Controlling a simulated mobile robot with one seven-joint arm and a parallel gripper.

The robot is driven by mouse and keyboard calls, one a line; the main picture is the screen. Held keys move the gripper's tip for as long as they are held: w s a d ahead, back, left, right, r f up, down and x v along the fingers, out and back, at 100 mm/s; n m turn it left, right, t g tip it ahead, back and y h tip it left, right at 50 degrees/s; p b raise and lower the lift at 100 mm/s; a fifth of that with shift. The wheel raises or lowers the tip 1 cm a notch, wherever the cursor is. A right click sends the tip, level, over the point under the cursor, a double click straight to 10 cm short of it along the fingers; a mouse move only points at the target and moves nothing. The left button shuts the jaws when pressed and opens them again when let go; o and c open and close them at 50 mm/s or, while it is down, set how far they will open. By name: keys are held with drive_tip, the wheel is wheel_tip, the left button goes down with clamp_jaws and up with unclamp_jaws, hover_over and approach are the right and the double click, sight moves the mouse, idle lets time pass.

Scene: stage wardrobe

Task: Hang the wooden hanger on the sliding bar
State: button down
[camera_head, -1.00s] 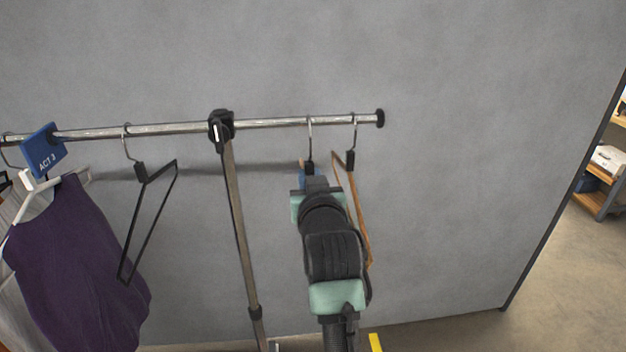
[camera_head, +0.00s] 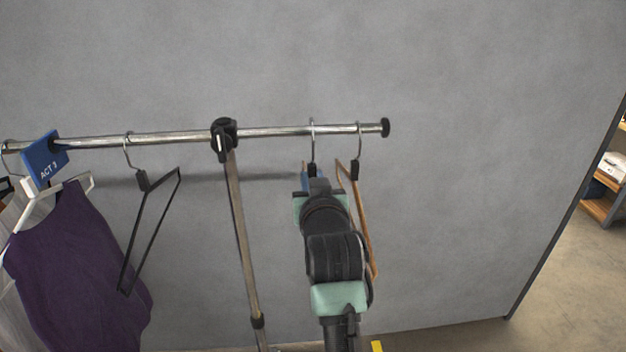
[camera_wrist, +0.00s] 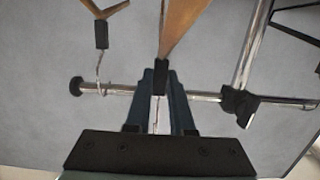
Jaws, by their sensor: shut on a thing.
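My gripper (camera_head: 312,178) is shut on the wooden hanger (camera_wrist: 182,28), close to its black collar (camera_wrist: 161,77). In the wrist view the blue fingers (camera_wrist: 160,90) flank the hanger's neck. In the head view its metal hook (camera_head: 312,135) stands upright at the sliding bar (camera_head: 270,132), its top slightly above the bar. I cannot tell whether the hook rests on the bar. My arm hides most of this hanger's body in the head view.
Another wooden hanger (camera_head: 364,225) hangs just right, near the bar's black end cap (camera_head: 385,127). A clamp (camera_head: 223,138) and upright post (camera_head: 243,240) stand left. Further left are a black hanger (camera_head: 150,230), a blue ACT 3 tag (camera_head: 45,160) and a purple garment (camera_head: 75,270).

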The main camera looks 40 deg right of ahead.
drive_tip(key=shift+r+b+x, duration=0.2)
drive_tip(key=shift+b+x, duration=0.35)
drive_tip(key=shift+x, duration=0.65)
drive_tip(key=shift+r+b+x, duration=0.2)
drive_tip(key=shift+b+x, duration=0.35)
drive_tip(key=shift+x, duration=0.7)
drive_tip(key=shift+r+b+x, duration=0.15)
drive_tip(key=shift+b+x, duration=0.4)
drive_tip(key=shift+x, duration=0.65)
drive_tip(key=shift+w+d, duration=0.15)
drive_tip(key=shift+f, duration=0.2)
drive_tip(key=shift+f+b, duration=1.35)
drive_tip(key=shift+f, duration=0.35)
drive_tip(key=c, duration=0.7)
unclamp_jaws()
